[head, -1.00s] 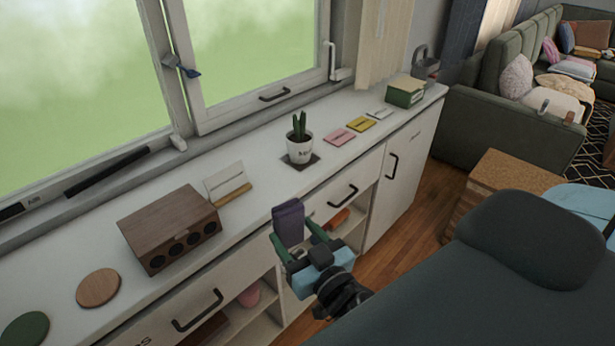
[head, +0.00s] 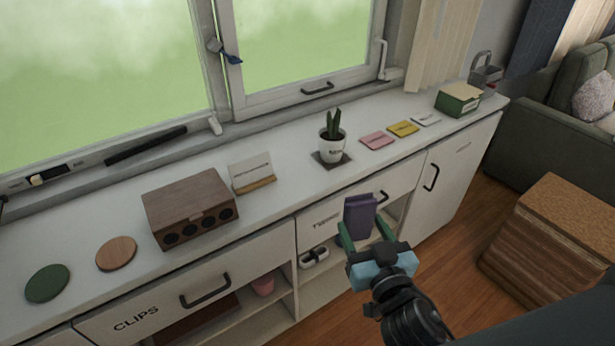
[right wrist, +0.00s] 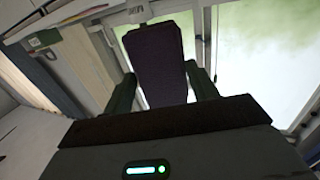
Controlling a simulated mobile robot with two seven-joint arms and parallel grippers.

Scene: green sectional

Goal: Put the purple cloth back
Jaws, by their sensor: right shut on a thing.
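The purple cloth (head: 359,217) is a dark, folded upright piece in front of the white cabinet (head: 448,190). My right gripper (head: 362,238) is shut on its lower end, with green fingers on either side. The cloth stands up out of the jaws, in front of the cabinet's drawer and open shelves. In the right wrist view the cloth (right wrist: 155,62) rises between the two fingers (right wrist: 163,90), with the window beyond. My left gripper is in neither view.
On the counter (head: 290,205) stand a wooden box (head: 185,200), a card holder (head: 250,175), a potted cactus (head: 332,145), sticky notes (head: 403,128) and a green box (head: 458,98). Round coasters (head: 117,253) lie at left. A cork-topped block (head: 565,215) stands on the floor at right.

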